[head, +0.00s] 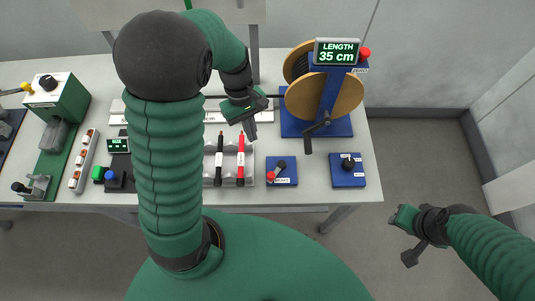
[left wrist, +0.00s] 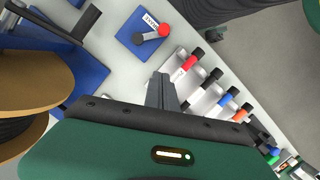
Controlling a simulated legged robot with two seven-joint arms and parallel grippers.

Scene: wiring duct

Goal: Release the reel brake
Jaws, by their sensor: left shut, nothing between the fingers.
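The reel brake is a small blue plate (head: 283,180) with a label and a lever ending in a red knob (head: 271,176), at the table's front right of the rack. The red knob also shows in the left wrist view (left wrist: 163,30), with the grey lever lying along the plate. The reel (head: 345,95) has wooden flanges and dark cable on a blue stand behind the brake. My left gripper (head: 251,131) is shut and empty, above the table, behind and left of the brake, apart from it.
A grey rack (head: 229,180) with several coloured pens stands left of the brake. A blue plate with a black knob (head: 348,164) sits to the right. A black-handled lever (head: 308,143) sticks out at the reel's front.

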